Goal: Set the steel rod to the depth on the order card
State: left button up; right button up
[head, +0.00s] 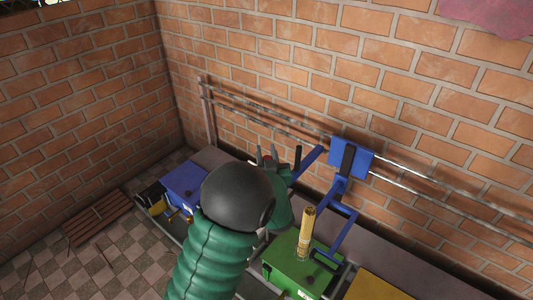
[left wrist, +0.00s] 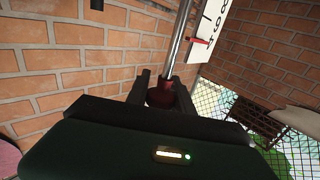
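In the left wrist view a shiny steel rod (left wrist: 180,38) runs down to a dark red knob (left wrist: 160,95). The dark fingers of my left gripper (left wrist: 161,88) stand on either side of this knob, close to it. I cannot tell if they press on it. In the head view my left gripper (head: 268,157) is by the wall rails, partly hidden by my dark round wrist and green arm. A white board (left wrist: 208,30) with black marks and a red pointer (left wrist: 197,40) shows beside the rod. I cannot read an order card. My right gripper is not in view.
A blue carriage (head: 365,160) sits on steel rails along the brick wall. Below are a green box (head: 285,270) with a tan cylinder (head: 307,228) standing on it, a blue box (head: 187,180) and a yellow surface (head: 370,288). A wooden pallet (head: 97,217) lies on the tiled floor.

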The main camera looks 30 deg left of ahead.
pick_arm(q)
jog(key=o, duration=0.5)
jog(key=shift+s, duration=0.1)
jog(key=shift+c, duration=0.2)
jog(key=p+v, duration=0.1)
jog(key=v, duration=1.6)
jog(key=shift+p, duration=0.4)
jog(key=shift+w+f, duration=0.1)
jog(key=shift+w, duration=0.15)
